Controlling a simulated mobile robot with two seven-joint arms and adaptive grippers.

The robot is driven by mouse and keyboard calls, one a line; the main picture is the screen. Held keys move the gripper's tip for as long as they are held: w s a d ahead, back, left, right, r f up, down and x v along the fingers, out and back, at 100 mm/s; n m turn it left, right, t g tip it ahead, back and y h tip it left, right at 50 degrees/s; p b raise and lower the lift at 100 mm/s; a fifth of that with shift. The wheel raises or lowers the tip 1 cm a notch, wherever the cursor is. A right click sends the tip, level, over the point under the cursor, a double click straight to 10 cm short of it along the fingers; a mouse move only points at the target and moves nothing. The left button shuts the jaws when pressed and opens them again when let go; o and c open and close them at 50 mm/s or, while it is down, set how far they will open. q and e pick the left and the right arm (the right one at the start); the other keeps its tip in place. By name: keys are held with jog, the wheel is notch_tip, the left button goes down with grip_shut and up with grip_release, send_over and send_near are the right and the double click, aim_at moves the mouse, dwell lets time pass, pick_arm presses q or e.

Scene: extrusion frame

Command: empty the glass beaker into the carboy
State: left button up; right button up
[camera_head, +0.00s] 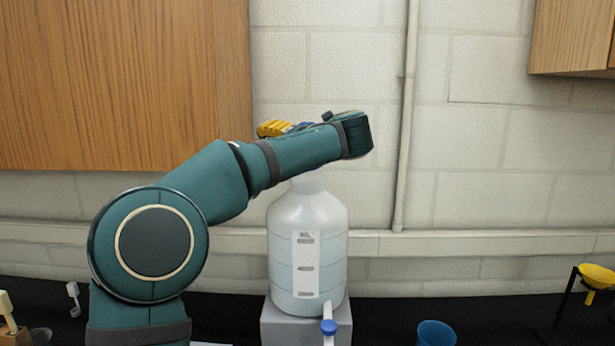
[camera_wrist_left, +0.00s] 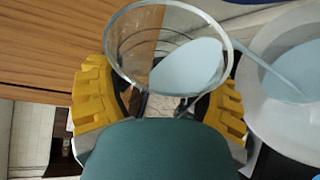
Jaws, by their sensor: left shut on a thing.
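The carboy (camera_head: 325,215) is a translucent white bottle with a label and a blue-handled tap, standing upright on a grey block. My left gripper (camera_wrist_left: 165,100) has yellow fingers shut on the glass beaker (camera_wrist_left: 150,22), one on each side. The beaker is tilted, with pale blue liquid (camera_wrist_left: 187,68) inside. A pale blue stream runs from its rim toward the right, over the carboy (camera_wrist_left: 262,118). In the head view my left forearm passes above the carboy and hides the beaker and the carboy's mouth. My right gripper is not in view.
A blue cup (camera_head: 436,333) stands on the black bench right of the carboy. A yellow funnel (camera_head: 597,276) on a black stand is at the far right. A wooden cabinet (camera_head: 110,80) hangs behind my left arm. A vertical pipe (camera_head: 405,120) runs down the wall.

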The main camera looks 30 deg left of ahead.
pick_arm(q)
jog(key=shift+r+m+p, duration=0.4)
jog(key=shift+m+p, duration=0.1)
jog(key=shift+p, duration=0.35)
jog(key=shift+w+d+r, duration=0.15)
jog(key=shift+w+r, duration=0.05)
jog(key=shift+r, duration=0.45)
jog(key=shift+w+r+g+y+p, duration=0.1)
jog(key=shift+r+g+y+p, duration=0.2)
jog(key=shift+r, duration=0.15)
jog(key=shift+m, duration=0.6)
jog(key=shift+w+d+r, duration=0.15)
jog(key=shift+w+r, duration=0.1)
jog(key=shift+r, duration=0.85)
jog(key=shift+w+d+r, duration=0.1)
jog(key=shift+w+r, duration=0.1)
jog(key=shift+r, duration=0.9)
jog(key=shift+r+y, duration=0.2)
jog(key=shift+y, duration=0.1)
jog(key=shift+w+d+r+m, duration=0.1)
jog(key=shift+w+r+m, duration=0.1)
jog(key=shift+r+m, duration=0.5)
